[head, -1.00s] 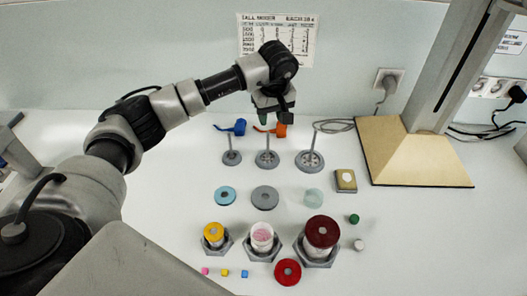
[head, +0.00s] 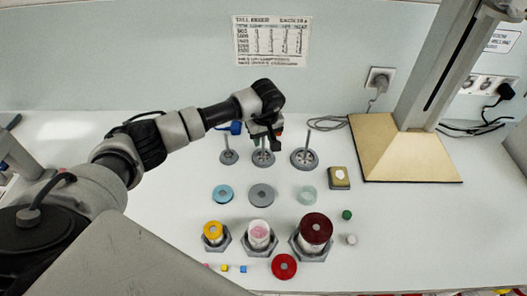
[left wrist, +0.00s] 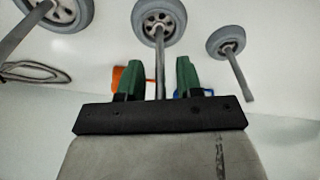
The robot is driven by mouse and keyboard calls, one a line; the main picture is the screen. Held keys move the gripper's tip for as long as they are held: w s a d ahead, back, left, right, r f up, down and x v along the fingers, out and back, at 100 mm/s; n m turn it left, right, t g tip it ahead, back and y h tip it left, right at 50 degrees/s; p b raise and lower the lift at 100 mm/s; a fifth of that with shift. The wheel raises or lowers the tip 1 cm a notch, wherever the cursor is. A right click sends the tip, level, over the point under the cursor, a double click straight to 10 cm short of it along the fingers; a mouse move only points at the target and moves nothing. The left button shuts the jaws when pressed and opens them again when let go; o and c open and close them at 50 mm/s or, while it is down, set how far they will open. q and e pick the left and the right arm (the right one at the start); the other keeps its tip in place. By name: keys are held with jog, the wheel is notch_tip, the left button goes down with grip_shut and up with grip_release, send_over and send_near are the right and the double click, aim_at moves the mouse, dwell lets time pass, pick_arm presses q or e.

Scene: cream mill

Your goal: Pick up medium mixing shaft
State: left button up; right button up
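The medium mixing shaft (head: 263,158) stands upright in the middle of a row of three shafts in the head view, its grey holed disc on the table and its rod pointing up. My left gripper (head: 268,142) is over it and hides the rod's upper part. In the left wrist view the medium shaft's disc (left wrist: 158,20) is at the top centre. Its rod runs between the two green fingertips of my left gripper (left wrist: 159,75), which are open with a gap on both sides of the rod. My right gripper is not in view.
The small shaft (head: 229,156) and the large shaft (head: 304,158) stand close on either side. A beige-based stand (head: 410,157) is at the right.

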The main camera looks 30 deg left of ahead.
pick_arm(q)
grip_shut()
jog(key=shift+r, duration=0.1)
